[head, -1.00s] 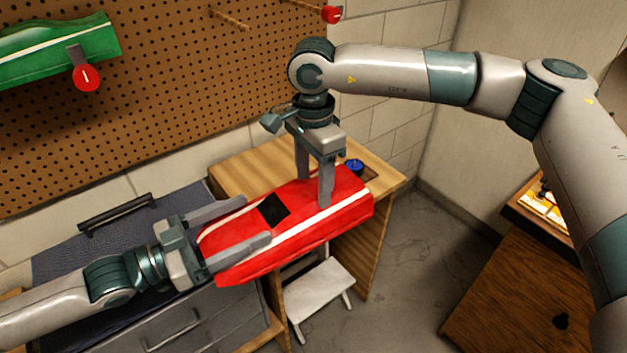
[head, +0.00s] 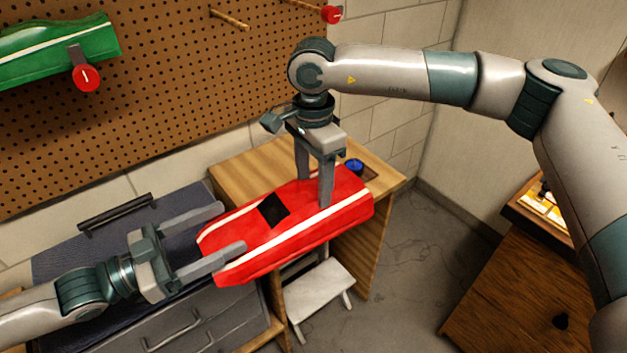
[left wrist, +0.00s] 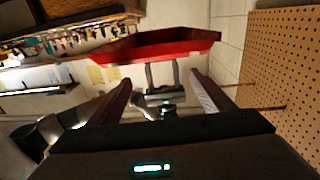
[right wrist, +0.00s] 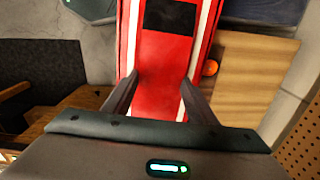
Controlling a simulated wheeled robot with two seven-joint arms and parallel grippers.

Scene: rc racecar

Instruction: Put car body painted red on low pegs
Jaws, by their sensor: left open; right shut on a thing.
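The red car body (head: 300,225) has white stripes and a black patch; it is held in the air over the front of the wooden table. My right gripper (head: 318,196) points down and is shut on the body near its right end; the right wrist view shows the body (right wrist: 160,80) between its fingers. My left gripper (head: 232,228) is open at the body's left end, and in the left wrist view the red body (left wrist: 175,42) lies ahead of its spread fingers. Two low wooden pegs (head: 230,19) stick out of the pegboard at the top; the second (head: 303,4) is partly cut off.
The pegboard (head: 180,110) covers the back wall. A green car body (head: 50,50) hangs at its upper left by a red knob (head: 87,77). A dark-topped drawer cabinet (head: 90,240), a wooden table (head: 240,165) and a white step stool (head: 318,290) stand below.

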